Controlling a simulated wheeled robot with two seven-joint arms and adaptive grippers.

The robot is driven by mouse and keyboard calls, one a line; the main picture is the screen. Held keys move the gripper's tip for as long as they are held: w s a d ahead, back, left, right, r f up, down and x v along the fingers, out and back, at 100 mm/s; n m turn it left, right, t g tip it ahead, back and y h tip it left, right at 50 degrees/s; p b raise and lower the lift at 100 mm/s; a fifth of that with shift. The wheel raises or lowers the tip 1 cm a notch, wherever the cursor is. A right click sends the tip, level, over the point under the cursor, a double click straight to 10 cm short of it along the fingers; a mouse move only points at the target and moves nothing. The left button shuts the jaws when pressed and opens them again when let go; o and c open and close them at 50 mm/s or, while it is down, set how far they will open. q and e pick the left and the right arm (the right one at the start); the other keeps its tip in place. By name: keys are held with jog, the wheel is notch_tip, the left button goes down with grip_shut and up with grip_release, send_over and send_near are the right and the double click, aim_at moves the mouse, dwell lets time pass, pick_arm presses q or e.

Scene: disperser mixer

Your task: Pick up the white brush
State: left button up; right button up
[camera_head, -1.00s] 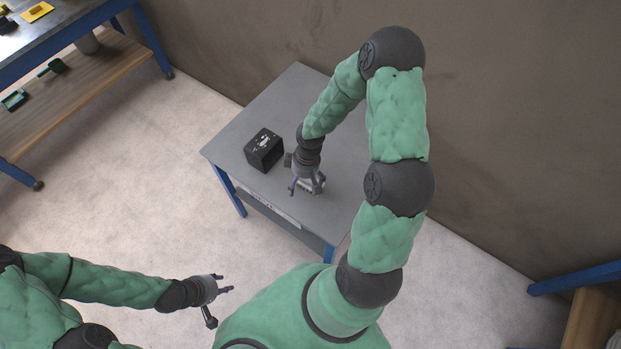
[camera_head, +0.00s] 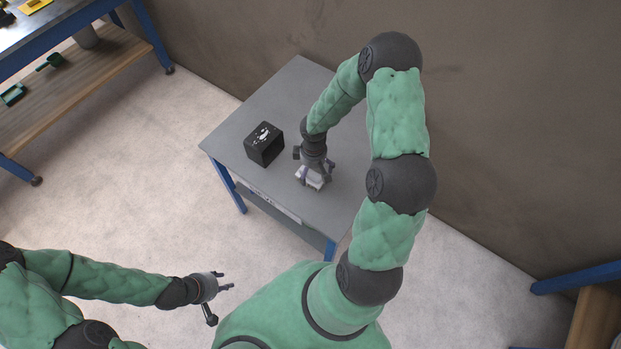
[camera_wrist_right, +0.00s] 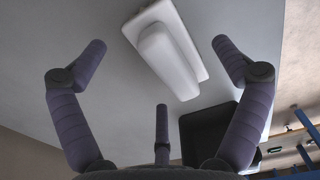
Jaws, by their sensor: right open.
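The white brush (camera_wrist_right: 168,55) lies on the grey table (camera_head: 255,108). In the right wrist view it is a white block with a raised ridge, between and beyond the spread fingers. My right gripper (camera_wrist_right: 162,60) is open and empty, and points down at the brush. In the head view my right gripper (camera_head: 313,172) is over the brush (camera_head: 312,181) and partly hides it. I cannot tell whether any finger touches it. My left gripper (camera_head: 222,293) is at the lower left, over the floor, away from the table, with its fingers apart.
A black box (camera_head: 264,144) stands on the table to the left of the brush; its dark shape (camera_wrist_right: 208,135) also shows in the right wrist view. A blue-framed workbench (camera_head: 75,35) is at the upper left. A wall is behind the table.

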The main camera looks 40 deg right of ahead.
aim_at(312, 174)
jog(key=shift+w+a+f+b, duration=0.1)
jog(key=shift+f+b, duration=0.3)
jog(key=shift+f, duration=1.1)
jog(key=c, duration=1.3)
jog(key=shift+r, duration=0.1)
